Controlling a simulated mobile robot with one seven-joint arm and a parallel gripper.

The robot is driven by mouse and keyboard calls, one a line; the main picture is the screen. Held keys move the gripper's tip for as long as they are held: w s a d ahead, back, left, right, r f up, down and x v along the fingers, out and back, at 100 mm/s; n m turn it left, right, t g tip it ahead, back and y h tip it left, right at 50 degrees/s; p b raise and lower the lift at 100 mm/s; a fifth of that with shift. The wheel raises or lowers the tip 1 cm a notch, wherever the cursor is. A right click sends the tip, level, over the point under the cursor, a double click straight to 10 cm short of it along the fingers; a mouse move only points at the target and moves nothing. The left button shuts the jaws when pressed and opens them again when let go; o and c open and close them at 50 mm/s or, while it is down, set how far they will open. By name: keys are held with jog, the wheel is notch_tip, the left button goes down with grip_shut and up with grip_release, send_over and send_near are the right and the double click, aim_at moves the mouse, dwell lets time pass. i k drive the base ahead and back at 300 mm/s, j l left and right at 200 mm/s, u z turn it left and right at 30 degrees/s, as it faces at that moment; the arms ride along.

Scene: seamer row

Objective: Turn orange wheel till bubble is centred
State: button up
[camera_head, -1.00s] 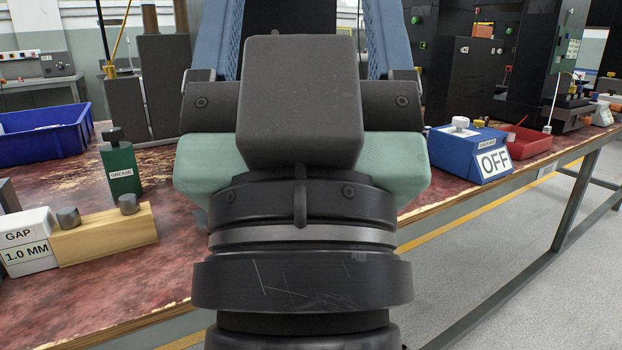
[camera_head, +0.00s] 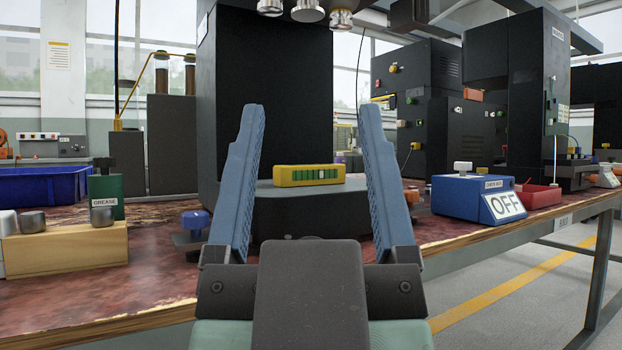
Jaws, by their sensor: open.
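My gripper (camera_head: 312,107) is open and empty, its two blue fingers pointing up and away on either side of the machine base. Between the fingers, farther back, a yellow spirit level (camera_head: 283,177) with a green vial lies on the dark machine base (camera_head: 300,213). A pale mark in the vial, seemingly the bubble, sits a little right of the middle. A blue wheel (camera_head: 195,219) stands at the base's left, outside my left finger.
A wooden block with grey knobs (camera_head: 66,249) and a green grease bottle (camera_head: 104,190) stand at left, near a blue bin (camera_head: 45,186). At right are a blue box marked OFF (camera_head: 460,196) and a red tray (camera_head: 540,195). A dark column (camera_head: 273,90) rises behind the level.

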aim_at(411, 196)
jog(key=i+z, duration=0.3)
jog(key=z, duration=0.15)
jog(key=i+l+u, duration=0.15)
jog(key=l, duration=0.2)
jog(key=l+u, duration=0.2)
jog(key=l, duration=0.15)
jog(key=i+j+z, duration=0.2)
jog(key=j, duration=0.15)
jog(key=i+j+z, duration=0.2)
jog(key=j, duration=0.15)
jog(key=k, duration=0.55)
jog(key=i+l+u, duration=0.35)
jog(key=l, duration=0.25)
jog(key=i+l+u, duration=0.15)
jog(key=l, duration=0.2)
